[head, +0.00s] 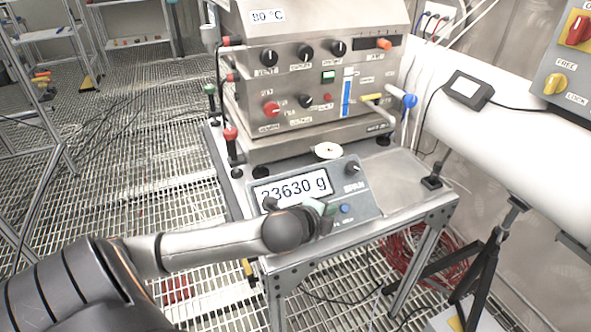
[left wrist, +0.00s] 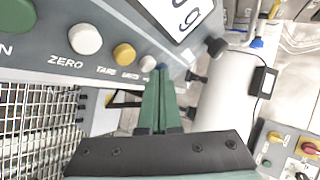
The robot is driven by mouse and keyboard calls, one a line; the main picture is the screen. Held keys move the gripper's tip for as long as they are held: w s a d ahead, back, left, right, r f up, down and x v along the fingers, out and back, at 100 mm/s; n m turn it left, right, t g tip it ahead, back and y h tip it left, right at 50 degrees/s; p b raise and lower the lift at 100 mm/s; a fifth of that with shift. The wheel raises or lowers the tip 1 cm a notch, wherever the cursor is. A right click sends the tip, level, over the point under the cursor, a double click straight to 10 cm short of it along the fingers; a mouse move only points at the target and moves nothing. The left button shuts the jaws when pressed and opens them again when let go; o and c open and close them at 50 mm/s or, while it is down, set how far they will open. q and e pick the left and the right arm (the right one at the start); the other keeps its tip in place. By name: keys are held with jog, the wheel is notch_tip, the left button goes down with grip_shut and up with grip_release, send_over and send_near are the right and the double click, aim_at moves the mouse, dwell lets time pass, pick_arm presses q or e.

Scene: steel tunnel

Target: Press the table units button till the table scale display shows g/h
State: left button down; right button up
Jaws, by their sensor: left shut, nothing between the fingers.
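The table scale (head: 368,206) stands on the metal table, and its display (head: 292,189) reads what looks like 23630 g; the first digit is partly hard to read. My left gripper (head: 331,209) is shut and empty at the scale's front panel, beside the blue button (head: 346,208). In the left wrist view the pale units button (left wrist: 147,63) sits just left of my green fingertips (left wrist: 162,72). The blue button is mostly hidden there behind the tips. I cannot tell whether the tips touch the panel. My right gripper is in neither view.
A white ZERO button (left wrist: 85,39) and a yellow TARE button (left wrist: 124,53) lie further left on the panel. A steel control unit (head: 310,90) stands behind the scale. A white pipe (head: 530,130) runs along the right.

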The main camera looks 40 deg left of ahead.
pick_arm(q)
jog(key=s+d+r+p, duration=0.1)
jog(key=d+r+p, duration=0.2)
jog(key=r+p, duration=0.2)
jog(key=shift+s+p, duration=0.2)
jog(key=shift+p, duration=0.2)
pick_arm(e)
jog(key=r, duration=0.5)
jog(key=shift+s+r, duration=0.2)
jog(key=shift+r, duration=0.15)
pick_arm(q)
jog(key=shift+d, duration=0.1)
jog(key=s+d+f+n+h, duration=0.1)
jog(key=s+d+f+n, duration=0.3)
jog(key=s+f, duration=0.2)
jog(key=s+d+f+n+g+h, duration=0.1)
jog(key=s+d+f+n+h, duration=0.1)
jog(key=s+f+n, duration=0.3)
jog(key=s+d+f+n+g+h, duration=0.1)
jog(key=s+d+f+n, duration=0.3)
jog(key=f, duration=0.6)
jog(key=s+d, duration=0.1)
jog(key=s, duration=0.1)
jog(key=shift+s+d, duration=0.35)
jog(key=shift+s, duration=0.05)
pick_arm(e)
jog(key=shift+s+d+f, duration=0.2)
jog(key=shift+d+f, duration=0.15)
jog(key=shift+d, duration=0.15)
